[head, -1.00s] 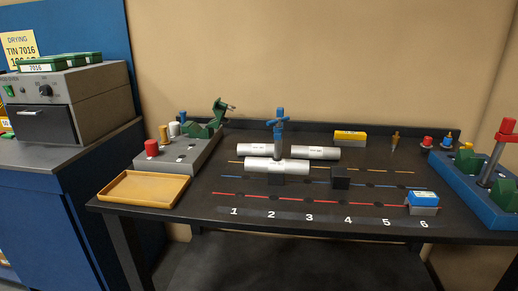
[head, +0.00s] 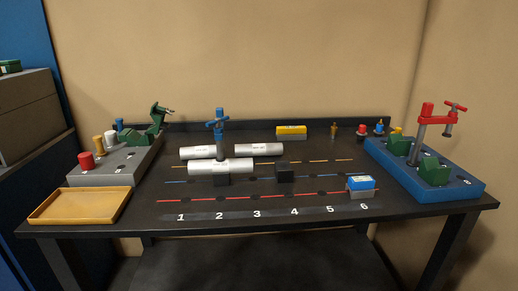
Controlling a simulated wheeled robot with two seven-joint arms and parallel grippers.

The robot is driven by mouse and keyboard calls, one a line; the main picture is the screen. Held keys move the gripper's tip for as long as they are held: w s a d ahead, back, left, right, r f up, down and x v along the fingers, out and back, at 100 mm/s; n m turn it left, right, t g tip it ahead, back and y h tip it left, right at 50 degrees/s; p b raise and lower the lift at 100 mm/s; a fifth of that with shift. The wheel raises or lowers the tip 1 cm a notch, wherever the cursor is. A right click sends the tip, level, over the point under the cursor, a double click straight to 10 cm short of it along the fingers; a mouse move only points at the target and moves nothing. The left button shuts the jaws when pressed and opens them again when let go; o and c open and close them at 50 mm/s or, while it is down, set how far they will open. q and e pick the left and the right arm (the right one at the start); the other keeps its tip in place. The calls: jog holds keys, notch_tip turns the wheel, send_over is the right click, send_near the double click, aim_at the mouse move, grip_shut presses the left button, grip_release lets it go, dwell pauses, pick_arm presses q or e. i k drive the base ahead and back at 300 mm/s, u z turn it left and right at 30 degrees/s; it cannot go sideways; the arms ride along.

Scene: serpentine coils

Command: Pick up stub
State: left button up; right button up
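No part is clearly marked as the stub. Three silver cylinders with small labels, too small to read, lie on the black bench. The clamp's lower part is hidden by the front cylinder. Neither of my grippers is in view.
A tan tray (head: 78,206) and a grey fixture (head: 115,157) with colored knobs stand left. A blue fixture (head: 400,170) with a red clamp (head: 421,117) stands right.

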aim_at(263, 149)
jog(key=z, duration=0.95)
jog(key=i, duration=0.9)
jog(key=u, duration=1.85)
